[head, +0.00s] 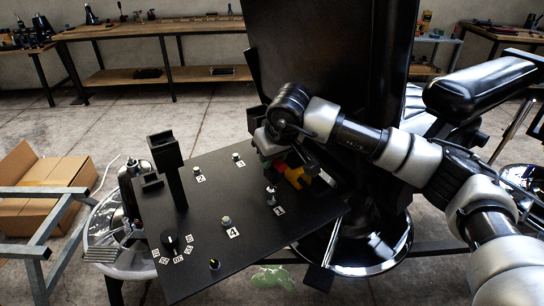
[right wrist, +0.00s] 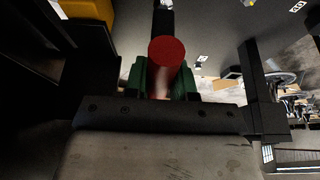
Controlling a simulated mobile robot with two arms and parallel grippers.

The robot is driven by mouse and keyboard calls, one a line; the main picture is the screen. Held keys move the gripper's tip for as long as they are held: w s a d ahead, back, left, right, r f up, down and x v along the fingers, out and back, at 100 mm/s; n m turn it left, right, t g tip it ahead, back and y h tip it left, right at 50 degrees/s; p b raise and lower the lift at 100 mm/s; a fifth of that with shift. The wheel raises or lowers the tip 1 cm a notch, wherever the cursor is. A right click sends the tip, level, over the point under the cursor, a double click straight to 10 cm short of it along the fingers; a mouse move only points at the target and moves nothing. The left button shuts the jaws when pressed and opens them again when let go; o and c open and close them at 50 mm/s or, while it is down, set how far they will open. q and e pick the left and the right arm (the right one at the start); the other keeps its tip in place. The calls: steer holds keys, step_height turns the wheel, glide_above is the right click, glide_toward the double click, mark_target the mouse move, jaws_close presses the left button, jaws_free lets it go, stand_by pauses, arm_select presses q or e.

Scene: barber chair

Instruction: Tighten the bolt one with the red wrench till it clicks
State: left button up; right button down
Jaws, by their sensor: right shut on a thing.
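A black board (head: 209,217) carries several bolts beside small number labels. The bolt (head: 236,156) at the back has a label (head: 240,163) too small to read surely; another bolt (head: 197,170) stands to its left. My right gripper (head: 272,148) is above the board's back right part. In the right wrist view its green fingers (right wrist: 164,84) are shut on the red wrench (right wrist: 167,52), seen end-on as a round red handle. The wrench's head is hidden. A red and yellow piece (head: 293,175) shows under the gripper; I cannot tell whether it is the wrench. My left gripper is not in view.
A black post with a box-like top (head: 164,148) rises from the board's left side. A black dial (head: 170,241) is at the front left. The black chair back (head: 325,70) stands close behind my right arm. A cardboard box (head: 35,188) is at left.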

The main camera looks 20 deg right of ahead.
steer(key=shift+f+b, duration=0.65)
steer(key=shift+b, duration=0.1)
stand_by(0.6)
steer(key=shift+m, duration=0.3)
steer(key=shift+a+f+m+h+b, duration=0.1)
steer(key=shift+m+h+b, duration=0.45)
steer(key=shift+m, duration=0.55)
steer(key=shift+m+h, duration=0.35)
steer(key=shift+m, duration=0.55)
